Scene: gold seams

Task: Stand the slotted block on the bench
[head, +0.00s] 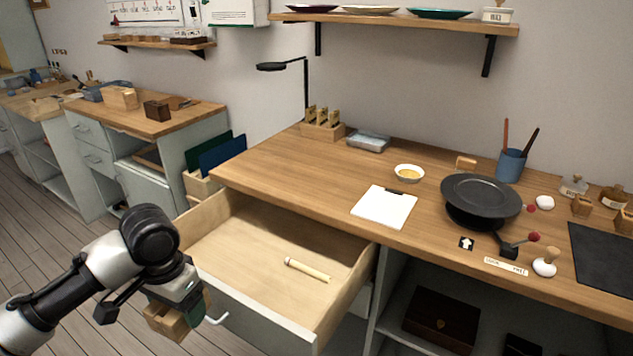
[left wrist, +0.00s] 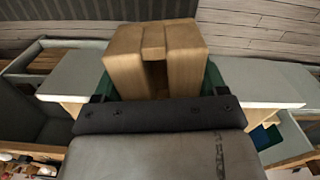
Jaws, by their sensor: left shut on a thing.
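The slotted block (left wrist: 122,62) is light wood with a slot down its middle. It fills the top centre of the left wrist view, between the green finger pads of my left gripper. In the head view my left gripper (head: 188,302) is shut on the block (head: 165,322), in front of the open drawer and below the bench top. The gripper partly hides the block. The bench (head: 300,165) has a wooden top. My right gripper is not in view.
The open drawer (head: 215,226) holds a pale rod (head: 307,269). The left front of the top is clear.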

